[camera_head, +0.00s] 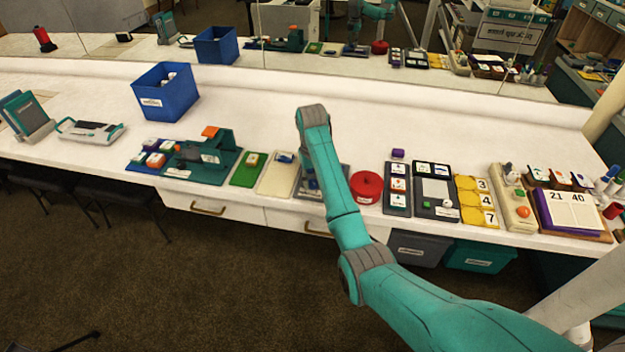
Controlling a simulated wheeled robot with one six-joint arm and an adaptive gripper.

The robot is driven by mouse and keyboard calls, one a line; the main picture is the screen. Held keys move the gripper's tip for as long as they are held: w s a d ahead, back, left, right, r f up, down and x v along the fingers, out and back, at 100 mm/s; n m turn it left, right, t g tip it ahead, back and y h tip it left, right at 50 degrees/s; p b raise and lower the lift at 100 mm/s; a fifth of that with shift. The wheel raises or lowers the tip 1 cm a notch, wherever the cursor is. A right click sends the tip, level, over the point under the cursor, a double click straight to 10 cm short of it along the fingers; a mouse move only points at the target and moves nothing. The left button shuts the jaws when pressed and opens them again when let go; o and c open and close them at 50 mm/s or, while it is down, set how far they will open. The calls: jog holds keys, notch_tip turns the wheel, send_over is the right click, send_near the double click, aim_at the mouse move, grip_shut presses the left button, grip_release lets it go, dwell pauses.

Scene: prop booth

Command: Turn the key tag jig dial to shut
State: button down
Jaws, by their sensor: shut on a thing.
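A grey plate-like jig (304,192) lies near the counter's front edge, between a cream board and a red round container. My arm reaches over it, and its forearm covers much of the plate. My gripper (309,182) points down over this jig and shows only in small part beside the forearm. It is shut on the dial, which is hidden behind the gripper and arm. The dial's setting and the jig's markings cannot be read.
The cream board (277,177) and green board (248,170) lie close on the left. The red container (366,186) and a dark card tray (397,190) stand close on the right. A blue bin (166,97) stands farther back. The counter behind the jig is clear.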

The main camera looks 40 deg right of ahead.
jog(key=shift+n, duration=1.1)
jog(key=c, duration=0.8)
grip_release()
